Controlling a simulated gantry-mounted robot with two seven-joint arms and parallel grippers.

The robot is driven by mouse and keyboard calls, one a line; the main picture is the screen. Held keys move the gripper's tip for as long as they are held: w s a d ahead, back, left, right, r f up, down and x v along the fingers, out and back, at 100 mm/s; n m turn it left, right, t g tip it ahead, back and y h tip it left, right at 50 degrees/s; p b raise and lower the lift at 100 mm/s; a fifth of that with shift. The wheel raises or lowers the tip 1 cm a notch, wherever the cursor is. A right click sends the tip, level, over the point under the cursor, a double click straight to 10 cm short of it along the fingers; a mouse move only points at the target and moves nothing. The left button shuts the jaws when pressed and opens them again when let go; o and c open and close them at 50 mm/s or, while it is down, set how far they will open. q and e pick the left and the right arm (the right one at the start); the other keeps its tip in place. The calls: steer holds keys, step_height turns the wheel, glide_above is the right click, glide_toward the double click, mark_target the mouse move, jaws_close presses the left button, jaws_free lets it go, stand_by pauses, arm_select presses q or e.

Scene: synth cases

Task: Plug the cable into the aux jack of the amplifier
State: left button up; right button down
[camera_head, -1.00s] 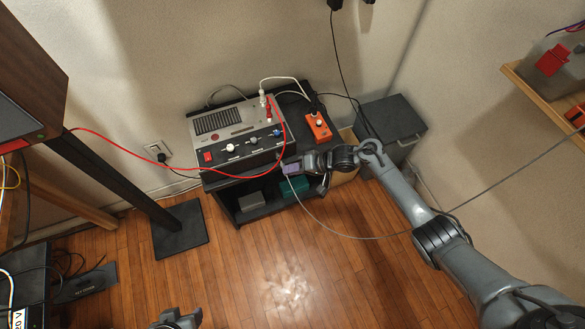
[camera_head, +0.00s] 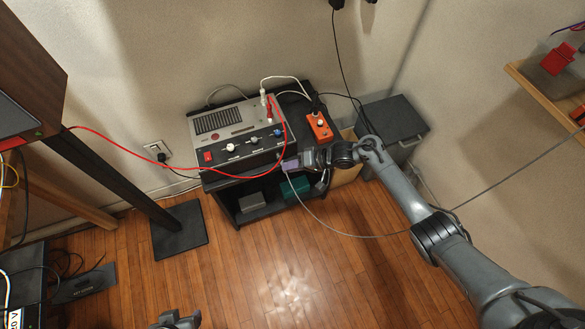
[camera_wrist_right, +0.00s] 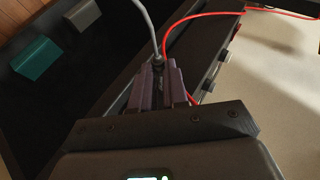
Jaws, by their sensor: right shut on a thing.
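The amplifier (camera_head: 240,147) is a grey box with a dark grille, knobs and a red switch, standing on a black shelf unit. Its front edge also shows in the right wrist view (camera_wrist_right: 212,72). My right gripper (camera_head: 290,165) is just in front of the amplifier's lower right front. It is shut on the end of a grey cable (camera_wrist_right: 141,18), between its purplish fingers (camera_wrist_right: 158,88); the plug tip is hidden. The cable (camera_head: 345,235) hangs in a loop and runs off to the right. I cannot make out the aux jack. My left gripper (camera_head: 176,320) is partly in view at the bottom edge.
A red cable (camera_head: 110,146) and white plugs (camera_head: 263,97) are at the amplifier's right side; the red cable droops across its front. An orange box (camera_head: 319,126) stands beside it. A dark cabinet (camera_head: 395,115) is to the right. The wooden floor (camera_head: 270,275) in front is clear.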

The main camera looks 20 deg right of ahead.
steer(key=shift+w+b, duration=0.4)
steer(key=shift+w, duration=0.15)
steer(key=c, duration=1.1)
jaws_free()
steer(key=shift+o, duration=0.2)
steer(key=p+v, duration=0.4)
steer(key=v, duration=0.7)
steer(key=shift+p, duration=0.3)
steer(key=shift+s+f, duration=0.1)
steer(key=shift+f, duration=0.1)
